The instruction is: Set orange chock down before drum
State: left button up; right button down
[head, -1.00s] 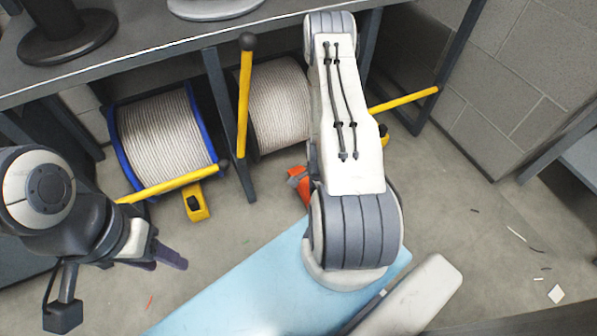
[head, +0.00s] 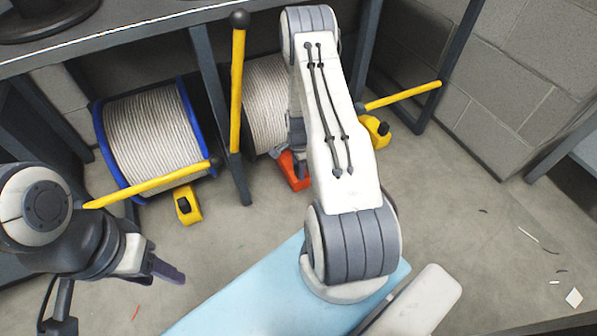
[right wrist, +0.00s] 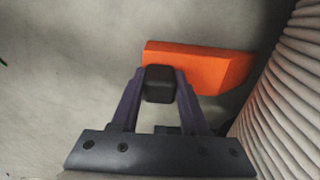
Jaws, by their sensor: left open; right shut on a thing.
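The orange chock (head: 293,171) shows partly in the head view, low by the floor in front of the right drum (head: 266,105); my right arm hides part of both. In the right wrist view the orange chock (right wrist: 205,68) lies beyond my right gripper (right wrist: 160,82), which is shut on its black knob. The drum's ribbed rope (right wrist: 285,95) is close at the chock's right end. I cannot tell whether the chock touches the floor or the drum. My left gripper (head: 168,270) is open and empty at the left, away from the drums.
A blue-rimmed drum (head: 155,140) stands at the left with a yellow chock (head: 188,205) before it. Another yellow chock (head: 376,131) is at the right. Yellow levers (head: 238,90) and dark bench posts (head: 222,110) stand close by. A light-blue panel (head: 250,295) is in front. Floor at the right is mostly clear.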

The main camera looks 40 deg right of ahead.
jog(key=shift+r, duration=0.1)
jog(key=shift+c, duration=2)
grip_release()
notch_tip(320, 180, up, 8)
jog(key=p, duration=0.5)
jog(key=shift+f, duration=0.3)
